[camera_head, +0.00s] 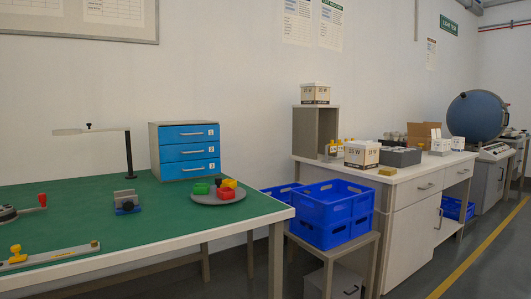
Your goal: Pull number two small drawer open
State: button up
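A small drawer cabinet (154,152) with a light grey body stands at the back right of the green-topped table. It has three blue drawers stacked one above another, each with a light bar handle and a white number label. The number two drawer (175,153) is the middle one, and it looks closed. The number one drawer (175,135) above and the number three drawer (175,171) below also look closed. My gripper is not in view.
A round grey tray (202,199) with red, green and yellow pieces sits in front of the cabinet. A black post with a flat arm (128,155) stands left of it. Blue crates (335,212) stand to the right.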

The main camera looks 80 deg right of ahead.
aim_at(176, 152)
jog(key=z, duration=1.9)
